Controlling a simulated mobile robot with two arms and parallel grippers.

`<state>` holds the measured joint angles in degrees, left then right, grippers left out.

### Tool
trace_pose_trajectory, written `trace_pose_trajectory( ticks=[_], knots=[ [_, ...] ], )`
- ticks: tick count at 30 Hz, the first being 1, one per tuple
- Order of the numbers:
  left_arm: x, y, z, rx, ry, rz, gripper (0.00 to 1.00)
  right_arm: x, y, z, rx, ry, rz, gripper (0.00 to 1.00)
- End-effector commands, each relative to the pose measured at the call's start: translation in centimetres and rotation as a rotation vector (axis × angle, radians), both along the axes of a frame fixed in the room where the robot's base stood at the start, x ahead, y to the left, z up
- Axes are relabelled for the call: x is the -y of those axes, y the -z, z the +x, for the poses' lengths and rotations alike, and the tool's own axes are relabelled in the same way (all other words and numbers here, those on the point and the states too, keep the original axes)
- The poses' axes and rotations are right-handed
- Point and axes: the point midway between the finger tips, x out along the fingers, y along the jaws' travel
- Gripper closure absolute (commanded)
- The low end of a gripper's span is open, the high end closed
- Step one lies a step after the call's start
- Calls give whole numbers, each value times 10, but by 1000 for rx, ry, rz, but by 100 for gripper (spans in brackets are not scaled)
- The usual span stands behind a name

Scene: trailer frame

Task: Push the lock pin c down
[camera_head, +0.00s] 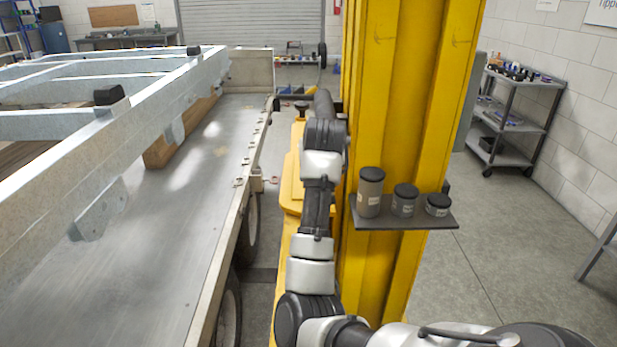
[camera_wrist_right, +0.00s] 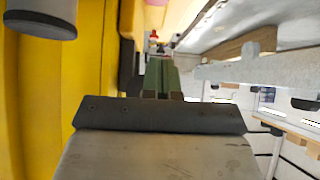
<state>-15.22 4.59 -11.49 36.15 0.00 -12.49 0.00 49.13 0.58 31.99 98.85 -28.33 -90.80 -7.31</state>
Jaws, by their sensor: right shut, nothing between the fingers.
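My right arm reaches away from me beside the yellow post in the head view, and its far end (camera_head: 323,103) hides most of the gripper there. In the right wrist view my right gripper (camera_wrist_right: 161,75) is shut and empty, with greenish fingers close together. A small red and dark thing (camera_wrist_right: 153,38) shows just beyond the fingertips; I cannot tell whether it is a lock pin or whether the fingers touch it. A dark knob (camera_head: 301,107) stands on the yellow lift part left of the arm; I cannot tell whether it is lock pin c. My left gripper is out of view.
The yellow post (camera_head: 400,120) rises close to the right of the arm. A small shelf (camera_head: 410,218) on it carries three dark-lidded jars. The trailer bed (camera_head: 150,240) and metal frame (camera_head: 120,115) lie to the left. A grey cart (camera_head: 515,120) stands at the right.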

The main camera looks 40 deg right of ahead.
Motion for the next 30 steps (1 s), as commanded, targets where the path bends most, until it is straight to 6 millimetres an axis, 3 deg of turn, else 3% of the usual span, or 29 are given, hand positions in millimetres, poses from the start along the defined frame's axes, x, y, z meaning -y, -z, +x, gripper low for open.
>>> trace_pose_trajectory(
  ticks=[10, 14, 22, 27, 30],
  knots=[
    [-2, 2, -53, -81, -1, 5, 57, 1, 2, 1, -1, -1, 0, 100],
    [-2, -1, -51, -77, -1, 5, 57, 7, 11, 9, -4, -1, 0, 100],
    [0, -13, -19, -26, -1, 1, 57, 34, 48, 39, -5, -1, 2, 100],
    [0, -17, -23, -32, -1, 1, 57, 49, 71, 57, -4, -1, 2, 100],
    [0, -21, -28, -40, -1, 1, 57, 48, 88, 56, -4, -1, 2, 100]
  ],
)
